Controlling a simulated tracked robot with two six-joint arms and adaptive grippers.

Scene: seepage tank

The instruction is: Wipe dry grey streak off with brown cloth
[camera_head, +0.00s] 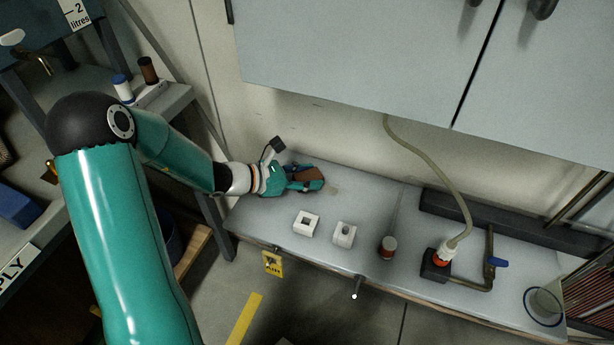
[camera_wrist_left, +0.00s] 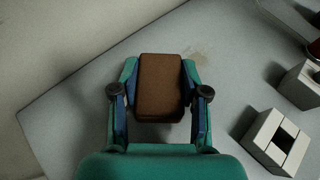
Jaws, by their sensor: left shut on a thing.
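My left gripper (camera_head: 308,180) is over the left part of the grey bench top, shut on the brown cloth (camera_head: 307,174). In the left wrist view the cloth (camera_wrist_left: 160,86) is a brown block-like pad between the two fingers of the left gripper (camera_wrist_left: 160,92). A faint dry streak (camera_wrist_left: 196,54) shows on the bench just beyond the cloth, more beige than grey. It also shows in the head view as a pale mark (camera_head: 333,188) to the right of the gripper. Part of it may be hidden by the cloth. I cannot tell whether the cloth touches the bench. My right gripper is out of view.
Two white blocks with square recesses (camera_head: 306,223) (camera_head: 344,234) stand near the bench's front edge. Right of them are a red-brown capped jar (camera_head: 388,247), a hose (camera_head: 440,175) and a glass beaker (camera_head: 543,303). A cabinet (camera_head: 350,55) hangs above the back.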

